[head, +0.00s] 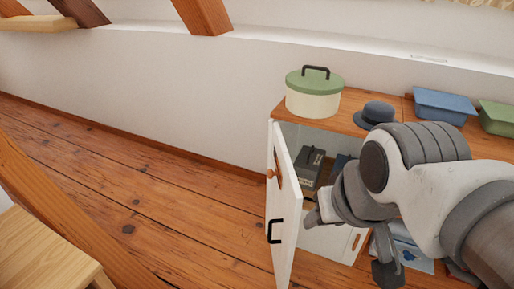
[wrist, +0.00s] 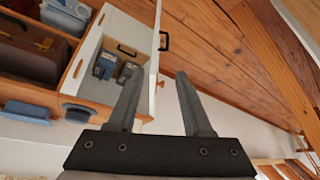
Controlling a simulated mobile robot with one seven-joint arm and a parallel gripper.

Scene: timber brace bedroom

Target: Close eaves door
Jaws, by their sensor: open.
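The white eaves door (head: 284,225) stands wide open on the low wooden cabinet (head: 350,122), swung out from its front. My gripper (wrist: 161,74) is open and empty. In that picture the door's edge shows between the two fingers; I cannot tell whether they straddle it in depth. In the head view my arm covers part of the cabinet opening and the gripper is partly hidden.
Dark boxes (head: 311,164) stand inside the open compartment. The plank floor (head: 150,190) left of the door is clear.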

